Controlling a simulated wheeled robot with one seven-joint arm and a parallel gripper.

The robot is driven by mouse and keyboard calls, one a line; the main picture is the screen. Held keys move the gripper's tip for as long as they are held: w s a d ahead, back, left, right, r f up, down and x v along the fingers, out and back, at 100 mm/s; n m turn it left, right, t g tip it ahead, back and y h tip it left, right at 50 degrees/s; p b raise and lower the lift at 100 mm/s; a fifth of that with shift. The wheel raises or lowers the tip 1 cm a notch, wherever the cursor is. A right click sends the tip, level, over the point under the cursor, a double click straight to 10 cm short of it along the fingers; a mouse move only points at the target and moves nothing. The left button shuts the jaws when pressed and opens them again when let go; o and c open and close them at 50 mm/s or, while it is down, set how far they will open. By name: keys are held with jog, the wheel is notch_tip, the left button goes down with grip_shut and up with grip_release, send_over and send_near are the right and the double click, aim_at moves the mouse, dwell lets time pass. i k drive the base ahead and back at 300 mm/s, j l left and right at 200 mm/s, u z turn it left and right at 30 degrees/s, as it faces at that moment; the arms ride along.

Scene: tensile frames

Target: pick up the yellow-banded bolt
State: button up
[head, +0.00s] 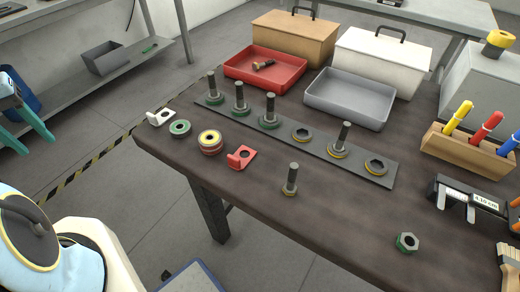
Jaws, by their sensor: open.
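A bolt with a dark shank and a yellowish base (290,181) stands upright and alone on the dark table, in front of the long grey plate (222,113). Another upright bolt (342,140) sits on the plate with a yellow ring at its foot. Which of them carries the yellow band is hard to tell at this size. Three more bolts stand on the plate's left part, with green at their feet. A further bolt (263,64) lies in the red tray (282,82). My gripper (30,146) is at the far left, its teal fingers apart and empty, well away from the table.
A red bracket (241,157), ringed rolls (210,141) and a white bracket (160,117) lie left of the lone bolt. A grey tray (350,101) is behind. The front middle is mostly clear.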

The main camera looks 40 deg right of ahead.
aim_at(290, 190)
jog(key=i+j, duration=0.35)
jog(key=z, duration=0.4)
jog(key=j+z, duration=0.15)
jog(key=z, duration=0.3)
jog(key=i+j+z, duration=0.1)
jog(key=z, duration=0.75)
